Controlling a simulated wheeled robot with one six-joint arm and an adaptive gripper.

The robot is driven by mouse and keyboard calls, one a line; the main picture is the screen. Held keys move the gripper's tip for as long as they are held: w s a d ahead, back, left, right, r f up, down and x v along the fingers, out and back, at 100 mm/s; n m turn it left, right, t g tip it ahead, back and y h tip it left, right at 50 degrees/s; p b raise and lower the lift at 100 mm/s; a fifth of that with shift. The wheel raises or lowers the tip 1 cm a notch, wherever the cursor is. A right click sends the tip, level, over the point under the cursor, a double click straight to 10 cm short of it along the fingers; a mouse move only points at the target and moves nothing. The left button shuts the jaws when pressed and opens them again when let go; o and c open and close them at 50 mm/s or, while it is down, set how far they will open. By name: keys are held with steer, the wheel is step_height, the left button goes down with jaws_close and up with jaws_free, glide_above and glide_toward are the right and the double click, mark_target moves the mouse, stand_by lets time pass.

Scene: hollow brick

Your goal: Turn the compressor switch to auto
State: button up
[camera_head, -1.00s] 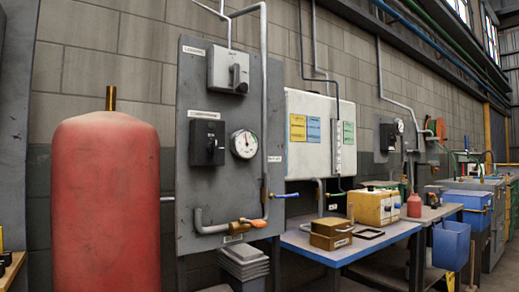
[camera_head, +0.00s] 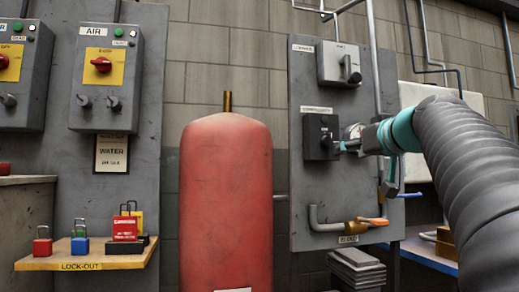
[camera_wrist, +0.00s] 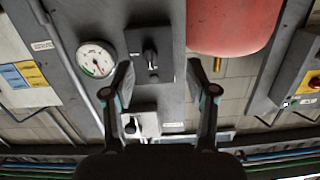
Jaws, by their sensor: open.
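The compressor switch (camera_head: 318,137) is a black box with a black knob, under a small white label on a grey wall panel (camera_head: 302,190). In the wrist view, turned upside down, the switch (camera_wrist: 151,47) shows with its knob roughly vertical in the picture. My gripper (camera_head: 347,147) is at the right of the switch in the head view, in front of the panel. In the wrist view my gripper (camera_wrist: 160,80) is open, with the knob showing between its fingers. I cannot tell whether either finger touches it.
A round gauge (camera_wrist: 95,60) sits beside the switch. A grey switch box (camera_head: 339,64) is above it, and pipes and an orange-handled valve (camera_head: 370,222) are on the panel. A red tank (camera_head: 226,200) stands left. A lock-out shelf (camera_head: 90,256) and red-knobbed control boxes (camera_head: 105,78) are further left.

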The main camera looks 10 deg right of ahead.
mark_target(331, 140)
step_height(331, 140, up, 4)
steer(key=d+t, duration=0.1)
steer(key=d, duration=0.1)
steer(key=shift+n, duration=0.3)
steer(key=w+p, duration=0.3)
steer(key=w, duration=1)
steer(key=shift+w, duration=0.25)
jaws_close()
